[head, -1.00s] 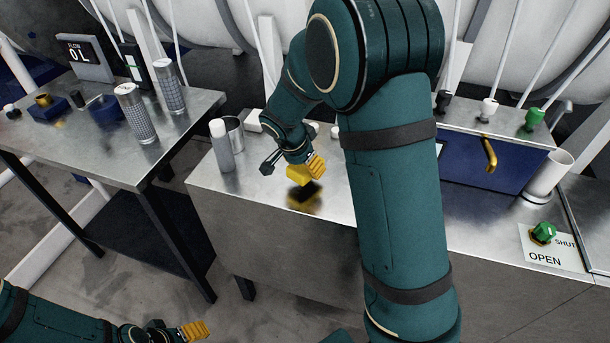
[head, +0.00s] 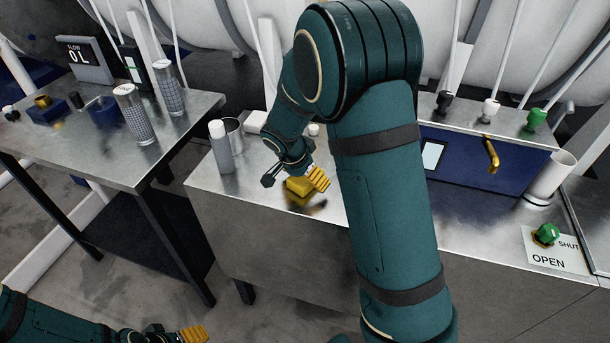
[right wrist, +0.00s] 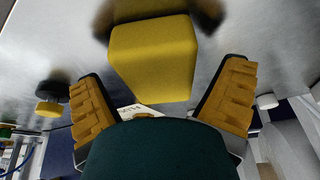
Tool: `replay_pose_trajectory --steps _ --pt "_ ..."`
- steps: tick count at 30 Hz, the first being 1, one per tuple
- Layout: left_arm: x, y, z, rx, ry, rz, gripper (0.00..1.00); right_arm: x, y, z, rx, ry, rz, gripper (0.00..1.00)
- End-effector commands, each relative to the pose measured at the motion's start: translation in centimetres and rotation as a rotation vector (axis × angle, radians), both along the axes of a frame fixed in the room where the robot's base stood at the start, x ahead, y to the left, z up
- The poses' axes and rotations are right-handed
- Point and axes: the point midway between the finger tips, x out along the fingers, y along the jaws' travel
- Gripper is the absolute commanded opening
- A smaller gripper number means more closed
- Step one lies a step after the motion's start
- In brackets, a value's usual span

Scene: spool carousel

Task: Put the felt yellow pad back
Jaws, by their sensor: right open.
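The yellow pad (head: 300,188) is a block on the steel bench top, toward its front edge. It also shows in the right wrist view (right wrist: 152,58), ahead of and between the finger lines. My right gripper (head: 293,178) is open above the pad, one finger to each side in the head view. In the right wrist view its ribbed fingers (right wrist: 163,85) stand apart, with gaps to the pad. I cannot tell whether any finger touches it. My left gripper (head: 185,334) is low at the bottom left, away from the bench, and its opening is unclear.
A white-capped bottle (head: 220,147) and a metal cup (head: 234,133) stand left of the right gripper. A blue valve panel (head: 465,160) and a white cup (head: 550,176) are to the right. A side table (head: 80,140) holds mesh cylinders. My right arm hides the bench's middle.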

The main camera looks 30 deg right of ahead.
Motion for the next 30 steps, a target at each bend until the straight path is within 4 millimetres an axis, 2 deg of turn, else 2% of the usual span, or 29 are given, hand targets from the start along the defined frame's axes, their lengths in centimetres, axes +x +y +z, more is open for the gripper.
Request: replay_pose_trajectory --steps 5,15,21,25,30 --pt "-0.1 0.0 0.5 0.0 0.002 -0.001 0.67 0.0 0.2 0.9 0.001 -0.003 0.001 0.95" --pt "-0.4 0.0 2.2 -0.001 0.01 -0.002 0.67 -0.7 2.6 7.2 0.001 -0.004 0.003 0.95" --pt "-0.6 -0.1 2.9 -0.003 0.013 -0.003 0.67 -1.0 3.7 10.1 0.001 -0.003 0.001 0.95" --pt "-0.6 -0.1 3.1 -0.003 0.014 -0.004 0.67 -1.2 4.1 11.1 0.001 -0.002 0.001 0.95" --pt "-0.6 -0.1 3.1 -0.003 0.014 -0.004 0.67 -1.3 4.2 11.5 0.0 0.0 -0.001 0.95"
